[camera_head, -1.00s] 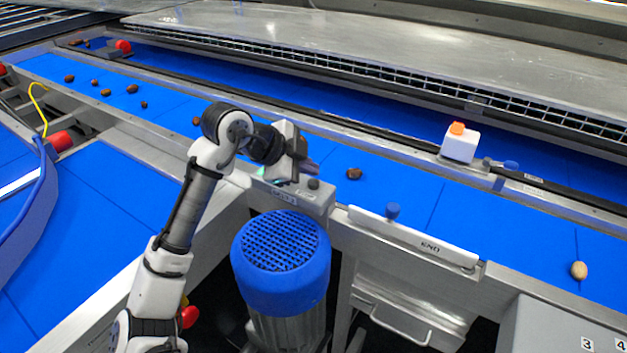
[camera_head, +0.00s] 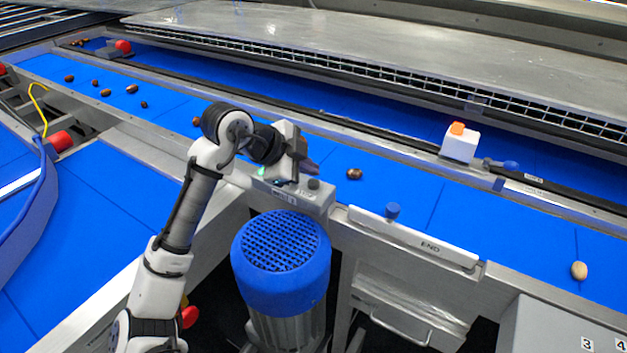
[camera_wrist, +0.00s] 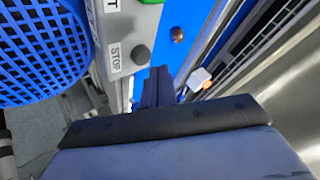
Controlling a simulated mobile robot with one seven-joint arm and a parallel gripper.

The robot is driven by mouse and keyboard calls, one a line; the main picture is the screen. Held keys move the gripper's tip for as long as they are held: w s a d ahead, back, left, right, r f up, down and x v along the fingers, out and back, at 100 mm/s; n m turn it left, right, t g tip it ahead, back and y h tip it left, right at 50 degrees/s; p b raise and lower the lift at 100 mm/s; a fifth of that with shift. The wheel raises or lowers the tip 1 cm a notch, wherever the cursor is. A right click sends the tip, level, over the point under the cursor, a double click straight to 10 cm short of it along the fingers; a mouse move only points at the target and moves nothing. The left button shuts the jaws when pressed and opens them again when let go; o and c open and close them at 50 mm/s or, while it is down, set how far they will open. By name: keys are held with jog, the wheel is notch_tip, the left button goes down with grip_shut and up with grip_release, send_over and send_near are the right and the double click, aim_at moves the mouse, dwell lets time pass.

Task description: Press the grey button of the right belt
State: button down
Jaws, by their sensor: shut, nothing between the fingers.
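The grey button (camera_head: 314,184) is a dark round knob at the right end of a light metal control box (camera_head: 322,200) on the belt's near edge. In the wrist view the grey button (camera_wrist: 140,55) sits beside the printed word STOP. A green button (camera_head: 262,171) is at the box's other end. My gripper (camera_head: 312,168) is shut and empty, over the box and close to the grey button. In the wrist view my gripper's fingertips (camera_wrist: 158,73) appear just beside the button; I cannot tell whether they touch it.
A blue motor (camera_head: 281,260) stands in front of the box. Behind it runs the blue belt (camera_head: 410,190) with a brown date (camera_head: 354,174) and a pale date (camera_head: 579,270). A bar marked END (camera_head: 420,240) lies to the right. A white block with an orange top (camera_head: 460,146) stands farther back.

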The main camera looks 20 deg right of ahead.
aim_at(309, 183)
jog(key=shift+f, duration=0.15)
jog(key=shift+f+b, duration=0.3)
jog(key=shift+b, duration=0.05)
jog(key=shift+f+b, duration=0.35)
jog(key=shift+f, duration=0.1)
dwell(0.6)
dwell(0.4)
jog(key=shift+r+p, duration=0.65)
jog(key=shift+r, duration=0.25)
notch_tip(309, 183, up, 5)
jog(key=p, duration=0.3)
jog(key=shift+p, duration=0.4)
